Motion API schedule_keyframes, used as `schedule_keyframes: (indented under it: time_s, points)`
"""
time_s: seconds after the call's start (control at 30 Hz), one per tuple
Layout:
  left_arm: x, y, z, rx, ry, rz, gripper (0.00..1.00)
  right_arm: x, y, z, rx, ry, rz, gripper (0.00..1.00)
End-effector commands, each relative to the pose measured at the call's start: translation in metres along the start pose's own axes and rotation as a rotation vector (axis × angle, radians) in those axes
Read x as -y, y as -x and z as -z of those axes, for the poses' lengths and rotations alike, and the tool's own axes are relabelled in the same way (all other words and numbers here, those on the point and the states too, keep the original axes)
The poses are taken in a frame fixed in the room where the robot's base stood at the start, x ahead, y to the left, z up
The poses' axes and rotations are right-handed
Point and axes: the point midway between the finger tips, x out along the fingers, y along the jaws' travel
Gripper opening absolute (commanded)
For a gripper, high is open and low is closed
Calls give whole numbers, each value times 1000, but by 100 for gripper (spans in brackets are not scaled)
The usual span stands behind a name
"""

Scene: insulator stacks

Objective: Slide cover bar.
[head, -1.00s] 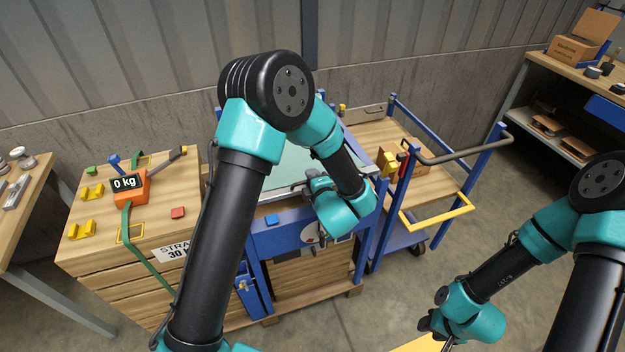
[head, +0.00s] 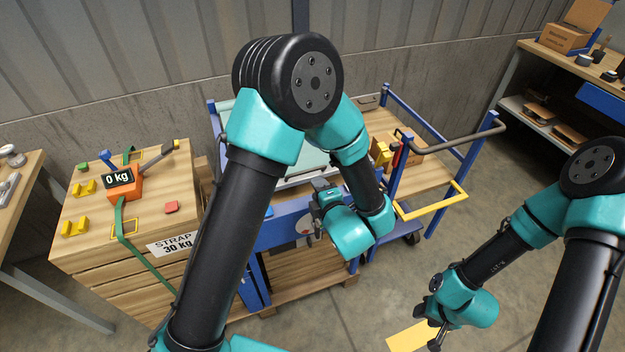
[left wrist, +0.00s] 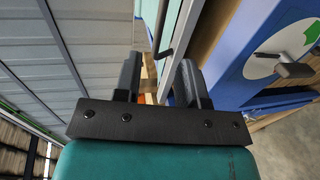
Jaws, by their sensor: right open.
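A thin grey bar (head: 295,181), which looks like the cover bar, runs along the front edge of the pale green cover (head: 311,158) on the blue-framed table. In the left wrist view the bar (left wrist: 182,35) reaches down toward the gap between my fingers. My left gripper (head: 318,190) is at this front edge, partly hidden by its own wrist. In the left wrist view its fingers (left wrist: 160,82) are apart, with nothing visibly clamped; contact with the bar cannot be told. My right gripper (head: 435,325) is open and empty, low at the right, away from the table.
A wooden strap bench (head: 150,210) with an orange 0 kg gauge (head: 124,184) stands left. A blue cart (head: 425,175) with a curved handle stands right of the table. A yellow patch (head: 405,338) lies below my right gripper. My left arm hides much of the table.

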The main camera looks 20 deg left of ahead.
Motion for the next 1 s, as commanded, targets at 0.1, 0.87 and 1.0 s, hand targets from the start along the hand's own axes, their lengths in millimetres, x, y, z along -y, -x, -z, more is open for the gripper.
schedule_keyframes:
  time_s: [0.1, 0.87, 1.0]
  points:
    - [0, 24, -1, 5, -2, 0, 38, 0, 0, 0, 0, 0, 0, 43]
    - [0, 73, 0, 0, 0, 0, 38, 0, 0, 0, 0, 0, 0, 43]
    - [0, 73, 0, 0, 0, 0, 38, 0, 0, 0, 0, 0, 0, 43]
